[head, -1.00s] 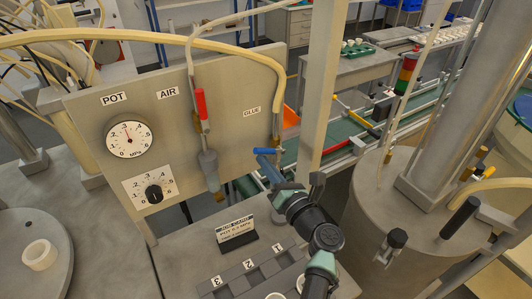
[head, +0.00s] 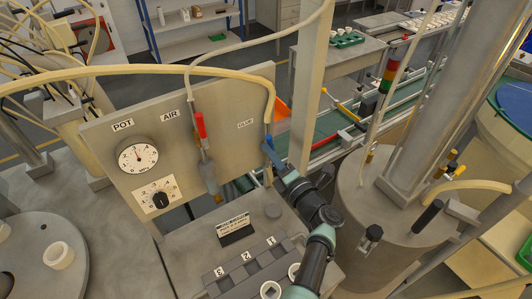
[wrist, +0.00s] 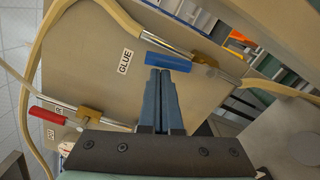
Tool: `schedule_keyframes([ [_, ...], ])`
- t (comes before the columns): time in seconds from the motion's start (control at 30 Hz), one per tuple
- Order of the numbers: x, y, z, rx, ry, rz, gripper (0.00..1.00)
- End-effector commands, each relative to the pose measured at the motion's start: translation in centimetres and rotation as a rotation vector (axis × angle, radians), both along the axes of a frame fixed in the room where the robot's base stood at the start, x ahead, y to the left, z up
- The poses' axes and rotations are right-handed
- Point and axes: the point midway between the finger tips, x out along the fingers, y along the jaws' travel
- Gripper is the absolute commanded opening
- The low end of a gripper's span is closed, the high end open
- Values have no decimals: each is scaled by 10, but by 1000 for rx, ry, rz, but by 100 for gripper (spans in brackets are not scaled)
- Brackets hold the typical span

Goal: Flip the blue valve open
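The blue valve handle (wrist: 168,62) lies roughly along its metal pipe, near the GLUE label (wrist: 125,62), in the wrist view. In the head view the handle (head: 268,143) shows small at the right edge of the panel, partly hidden by my gripper. My gripper (wrist: 161,72) has its two blue-grey fingers side by side with almost no gap. It also shows in the head view (head: 272,154). The fingertips are right at the handle's side, and nothing is seen between them. Whether they touch the handle is hard to tell.
A red valve handle (head: 200,125) stands upright on the AIR line to the left. A hose (head: 268,90) arches over the panel (head: 215,115) to the blue valve's pipe. A job card (head: 234,228) and numbered rack (head: 245,266) stand below. A large tank (head: 385,205) is at right.

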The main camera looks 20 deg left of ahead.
Motion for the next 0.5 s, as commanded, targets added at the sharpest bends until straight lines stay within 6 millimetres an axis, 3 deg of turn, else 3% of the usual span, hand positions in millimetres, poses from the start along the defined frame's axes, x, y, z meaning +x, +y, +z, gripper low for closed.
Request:
schedule_keyframes([
  [0.5, 9, -7, 5, -1, -2, -1, 0],
])
